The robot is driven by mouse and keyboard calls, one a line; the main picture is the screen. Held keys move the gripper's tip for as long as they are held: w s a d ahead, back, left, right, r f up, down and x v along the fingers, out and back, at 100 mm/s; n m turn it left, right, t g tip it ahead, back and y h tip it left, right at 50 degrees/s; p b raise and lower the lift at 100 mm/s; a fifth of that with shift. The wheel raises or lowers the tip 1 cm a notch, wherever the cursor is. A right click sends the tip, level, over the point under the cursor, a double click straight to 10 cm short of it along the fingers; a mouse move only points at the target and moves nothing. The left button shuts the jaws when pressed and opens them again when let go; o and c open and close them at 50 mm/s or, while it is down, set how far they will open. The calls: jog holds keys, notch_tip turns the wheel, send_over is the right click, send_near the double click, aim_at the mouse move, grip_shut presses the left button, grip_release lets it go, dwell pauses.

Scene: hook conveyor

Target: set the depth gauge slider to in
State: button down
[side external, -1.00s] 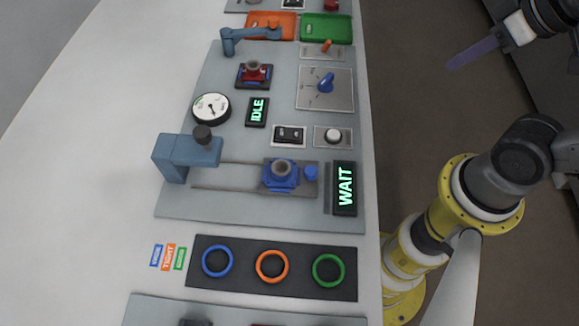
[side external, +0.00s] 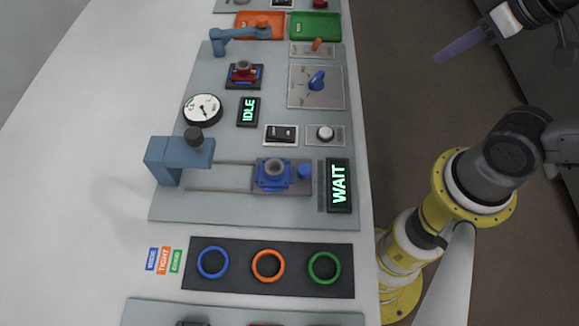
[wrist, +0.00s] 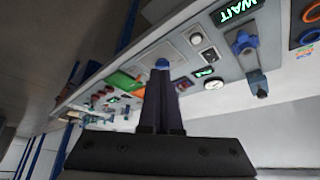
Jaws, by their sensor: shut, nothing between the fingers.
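A small light plate with an orange slider handle (side external: 317,44) sits near the far right edge of the grey panel. It looks like the depth gauge slider, but its labels are too small to read. My gripper (side external: 437,60) is out to the right of the table, over the dark floor, well apart from the slider. Its purple fingers point left and look shut and empty. In the wrist view the closed fingers (wrist: 163,76) stand in front of the panel, and a small orange part (wrist: 140,92) shows left of them.
A blue dial (side external: 317,80) is just nearer than the slider. Orange (side external: 238,32) and green (side external: 294,36) trays lie beyond it, with a blue arm-like fixture (side external: 217,45) to its left. Signs read WAIT (side external: 339,185) and IDLE (side external: 248,111).

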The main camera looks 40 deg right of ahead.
jog(key=w+d+r+n+t+h, duration=0.1)
jog(key=w+r+n+t, duration=0.25)
jog(key=w, duration=0.25)
jog(key=w+d+r+n+t, duration=0.1)
jog(key=w+r+n+t, duration=0.1)
jog(key=w+n+t, duration=0.3)
jog(key=w+a+f+n+g+y, duration=0.1)
jog(key=a+f+n+g+y, duration=0.2)
jog(key=a+f+n+y, duration=0.35)
jog(key=n+g+y, duration=0.2)
jog(key=n+g, duration=0.6)
jog(key=g, duration=0.1)
send_near(308, 182)
jog(key=s+d+r, duration=0.5)
jog(key=shift+h, duration=0.25)
jog(key=shift+x, duration=3.6)
jog(key=x, duration=0.3)
jog(key=shift+a+f, duration=0.1)
jog(key=shift+f, duration=0.05)
jog(key=w, duration=0.1)
jog(key=w+a, duration=0.1)
jog(key=w, duration=0.1)
jog(key=shift+a, duration=0.3)
jog(key=shift+w+a, duration=0.15)
jog(key=shift+w, duration=0.15)
